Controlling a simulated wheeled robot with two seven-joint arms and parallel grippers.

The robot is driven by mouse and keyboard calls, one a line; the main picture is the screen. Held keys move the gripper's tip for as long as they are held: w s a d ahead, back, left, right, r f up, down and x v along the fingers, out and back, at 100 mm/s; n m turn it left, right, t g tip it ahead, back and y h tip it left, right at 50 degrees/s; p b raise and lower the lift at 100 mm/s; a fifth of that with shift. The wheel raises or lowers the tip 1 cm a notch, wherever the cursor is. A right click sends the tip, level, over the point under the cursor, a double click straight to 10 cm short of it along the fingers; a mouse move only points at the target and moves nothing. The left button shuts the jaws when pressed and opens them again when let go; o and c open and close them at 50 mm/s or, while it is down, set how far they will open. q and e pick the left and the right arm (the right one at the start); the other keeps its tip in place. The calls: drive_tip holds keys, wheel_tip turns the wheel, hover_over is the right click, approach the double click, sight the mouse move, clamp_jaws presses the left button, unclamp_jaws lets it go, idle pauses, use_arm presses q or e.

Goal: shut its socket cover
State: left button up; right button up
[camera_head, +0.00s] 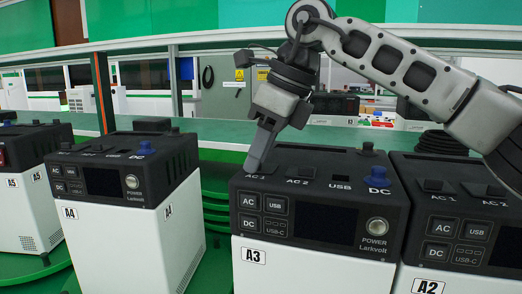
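The power station marked A3 (315,265) stands in the middle front, with a black top and a white body. Its top carries sockets labelled AC 1, AC 2 and USB, and a blue DC knob (378,171). A dark AC 2 cover (302,171) lies near the middle. My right gripper (254,164) comes from above, fingers together and pointing down at the AC 1 spot on A3's top. The fingers hide most of the AC 1 cover, so its position is unclear. Whether the tips touch it I cannot tell. My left gripper is not in view.
Similar stations A4 (125,235) on the left and A2 (455,240) on the right flank A3, with A2 close beside it. A5 (28,205) stands at the far left. A green table (220,130) runs behind. My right arm spans above A2.

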drive_tip(key=shift+w+d, duration=0.1)
drive_tip(key=shift+d+r, duration=0.1)
drive_tip(key=shift+r, duration=0.3)
use_arm(q)
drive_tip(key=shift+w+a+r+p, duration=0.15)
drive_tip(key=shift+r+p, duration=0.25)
drive_tip(key=shift+p, duration=0.55)
use_arm(e)
drive_tip(key=v, duration=1.5)
drive_tip(key=shift+s, duration=0.25)
